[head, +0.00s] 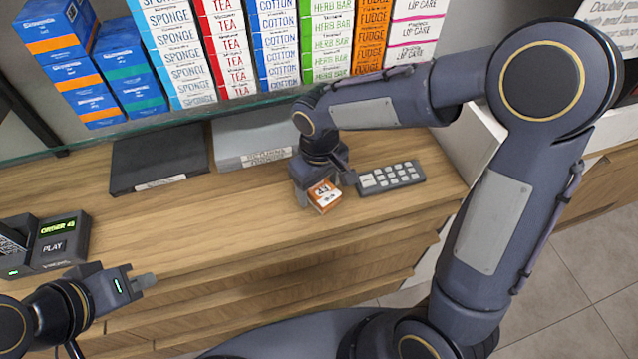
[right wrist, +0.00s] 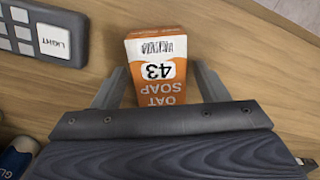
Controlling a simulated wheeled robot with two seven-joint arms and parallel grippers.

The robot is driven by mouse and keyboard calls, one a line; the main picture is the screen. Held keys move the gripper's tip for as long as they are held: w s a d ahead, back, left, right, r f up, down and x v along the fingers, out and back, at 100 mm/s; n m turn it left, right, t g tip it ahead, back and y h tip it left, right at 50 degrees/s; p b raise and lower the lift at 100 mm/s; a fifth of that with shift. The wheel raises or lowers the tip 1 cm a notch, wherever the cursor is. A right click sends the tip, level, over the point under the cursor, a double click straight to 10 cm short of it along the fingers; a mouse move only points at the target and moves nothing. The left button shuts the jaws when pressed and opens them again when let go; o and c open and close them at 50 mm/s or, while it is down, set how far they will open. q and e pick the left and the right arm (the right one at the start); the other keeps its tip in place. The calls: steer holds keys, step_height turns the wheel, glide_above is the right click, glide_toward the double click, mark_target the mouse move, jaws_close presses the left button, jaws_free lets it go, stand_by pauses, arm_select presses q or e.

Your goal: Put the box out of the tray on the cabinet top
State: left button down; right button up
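The orange and white oat soap box (head: 325,196), marked 43, is at the cabinet top (head: 240,205), left of the keypad. It is out of the trays. My right gripper (head: 324,188) is around it, with one finger on each side. The right wrist view shows the box (right wrist: 157,70) between the fingers, with a narrow gap at the right one. I cannot tell whether its underside touches the wood. The grey labelled tray (head: 232,150) behind shows no box in its visible part.
A dark tray (head: 158,158) lies left of the grey one. The keypad (head: 390,177) is right of the box. An order display (head: 58,240) stands at the left. A glass shelf (head: 180,118) with stacked boxes hangs above. Bare wood lies left of the soap box.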

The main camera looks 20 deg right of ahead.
mark_target(319, 186)
step_height(319, 186, up, 12)
steer(key=s+d+f+m+t+y, duration=0.1)
steer(key=s+d+m+t+y, duration=0.1)
steer(key=s, duration=0.6)
steer(key=s+d+f+m+t+y, duration=0.1)
steer(key=s+d+m+t, duration=0.2)
steer(key=s+d, duration=0.4)
steer(key=shift+s+d+m+t+y+p, duration=0.2)
steer(key=shift+s+m+t+y+p, duration=0.15)
steer(key=shift+s+m, duration=0.45)
steer(key=shift+c, duration=0.4)
